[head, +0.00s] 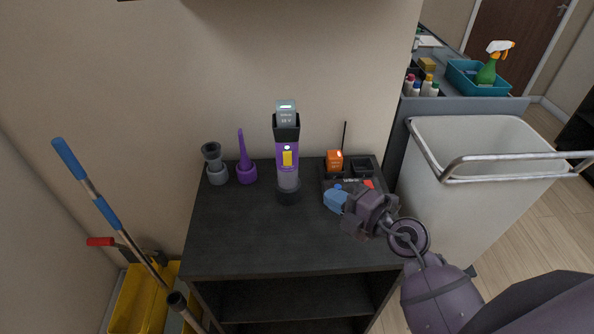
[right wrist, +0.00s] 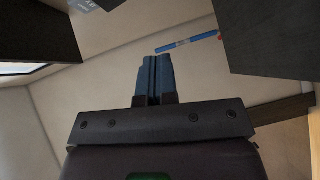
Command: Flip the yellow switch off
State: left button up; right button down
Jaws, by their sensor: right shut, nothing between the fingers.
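The yellow switch (head: 287,156) is on the front of a purple and grey upright device (head: 288,179). The device stands at the back middle of a dark cabinet top in the head view. My right gripper (head: 335,198) is over the right part of the cabinet top, to the right of the device and apart from it. Its blue fingers are shut with nothing between them, as the right wrist view (right wrist: 155,75) also shows. The switch is not seen in the right wrist view. My left gripper is not in view.
Grey (head: 215,165) and purple (head: 245,160) nozzles stand left of the device. A black tray (head: 375,162) with an orange item (head: 334,160) is at the back right. A white cart bin (head: 480,140) is to the right. The cabinet top's front (head: 270,245) is clear.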

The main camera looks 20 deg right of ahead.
jog(key=shift+f, duration=0.2)
send_near(286, 166)
jog(key=w+a, duration=0.1)
jog(key=a, duration=0.3)
jog(key=shift+w+d+f, duration=0.1)
jog(key=shift+w+d, duration=0.05)
jog(key=shift+w, duration=0.6)
jog(key=shift+w+d+f, duration=0.15)
jog(key=shift+w, duration=0.6)
jog(key=shift+w+d+f, duration=0.1)
jog(key=shift+w, duration=0.7)
